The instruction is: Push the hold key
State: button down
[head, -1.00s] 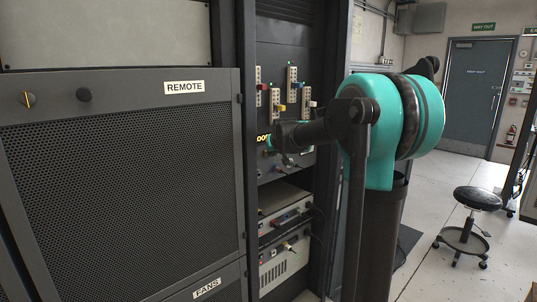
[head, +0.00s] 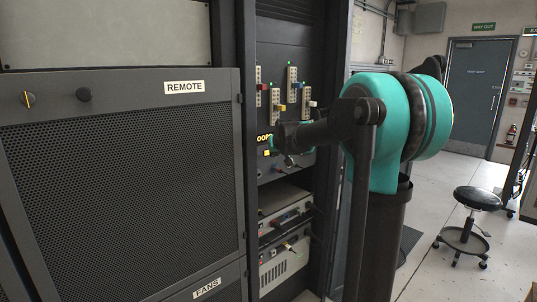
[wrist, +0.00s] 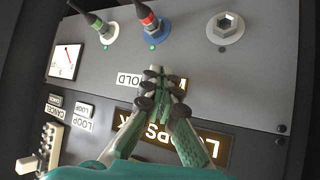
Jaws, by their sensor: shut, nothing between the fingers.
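In the wrist view a white HOLD label (wrist: 129,79) sits on the grey panel, just left of my gripper's fingertips. My gripper (wrist: 163,82) is shut, with its dark-padded green and white fingers together and nothing between them. The tips are over the panel beside the label. No hold key shows clearly; the fingertips may cover it, and I cannot tell whether they touch the panel. In the head view my gripper (head: 277,143) is at the rack panel, mostly hidden by my wrist, beside orange lettering (head: 264,137) and a small yellow patch (head: 267,153).
A meter (wrist: 66,61) and CANCEL label (wrist: 54,117) are at left. The REMOTE cabinet (head: 120,180) stands left of the rack; a stool (head: 477,200) stands right.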

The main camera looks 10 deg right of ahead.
jog(key=s+d, duration=0.1)
jog(key=s, duration=0.1)
jog(key=s+d, duration=0.2)
jog(key=shift+s+d, duration=0.2)
jog(key=shift+s, duration=0.15)
